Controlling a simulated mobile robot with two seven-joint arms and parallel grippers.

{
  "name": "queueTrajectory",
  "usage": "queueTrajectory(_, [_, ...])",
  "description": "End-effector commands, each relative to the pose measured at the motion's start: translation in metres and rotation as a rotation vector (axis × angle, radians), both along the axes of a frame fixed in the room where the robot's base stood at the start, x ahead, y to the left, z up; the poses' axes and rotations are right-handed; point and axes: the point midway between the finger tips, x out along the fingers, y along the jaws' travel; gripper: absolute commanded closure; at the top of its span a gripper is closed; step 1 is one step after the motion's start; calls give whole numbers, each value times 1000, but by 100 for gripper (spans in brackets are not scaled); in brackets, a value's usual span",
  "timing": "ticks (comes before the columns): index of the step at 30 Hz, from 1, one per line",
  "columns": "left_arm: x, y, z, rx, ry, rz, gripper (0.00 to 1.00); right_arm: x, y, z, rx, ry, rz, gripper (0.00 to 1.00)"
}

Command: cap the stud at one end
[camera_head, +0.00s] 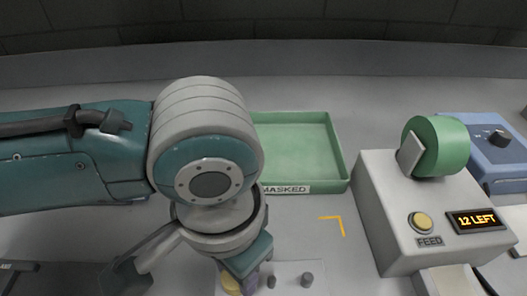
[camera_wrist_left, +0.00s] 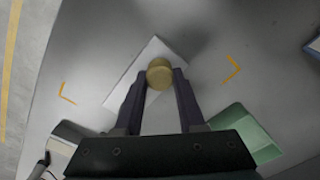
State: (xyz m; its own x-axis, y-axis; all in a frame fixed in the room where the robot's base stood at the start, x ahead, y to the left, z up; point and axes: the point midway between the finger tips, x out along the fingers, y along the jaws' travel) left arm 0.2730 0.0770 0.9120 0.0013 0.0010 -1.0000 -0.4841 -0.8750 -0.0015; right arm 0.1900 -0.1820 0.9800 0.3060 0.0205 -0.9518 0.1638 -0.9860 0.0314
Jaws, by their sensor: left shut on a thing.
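My left gripper (camera_wrist_left: 160,76) is shut on a gold round piece (camera_wrist_left: 160,65), seen end-on between its dark fingertips. In the head view my left arm hides most of this gripper, and the gold piece (camera_head: 230,284) shows only partly at the bottom edge. A pale plate (camera_head: 290,268) lies below and beside the gripper. Short grey studs (camera_head: 307,280) stand up at its visible end. In the left wrist view the pale plate (camera_wrist_left: 120,96) lies behind the gold piece. I cannot tell whether the piece touches a stud. My right gripper is not in view.
An empty green tray (camera_head: 339,157) labelled MASKED stands behind my left wrist. At right is a grey FEED box (camera_head: 380,205) with a green roll (camera_head: 450,145), gold button and display reading 12 LEFT. A blue knob box (camera_head: 505,165) stands beyond it. Orange corner marks (camera_head: 341,226) lie on the table.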

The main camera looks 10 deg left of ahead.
Motion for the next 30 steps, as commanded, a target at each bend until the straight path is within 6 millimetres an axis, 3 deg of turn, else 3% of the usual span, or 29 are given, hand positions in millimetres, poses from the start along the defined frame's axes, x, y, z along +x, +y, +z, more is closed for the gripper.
queueTrajectory(27, [0,0,-11,0,0,0,100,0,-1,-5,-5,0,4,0])
queueTrajectory(28, [0,0,-11,0,0,0,58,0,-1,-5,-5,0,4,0])
queueTrajectory(30, [0,0,-11,0,0,0,50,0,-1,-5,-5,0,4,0])
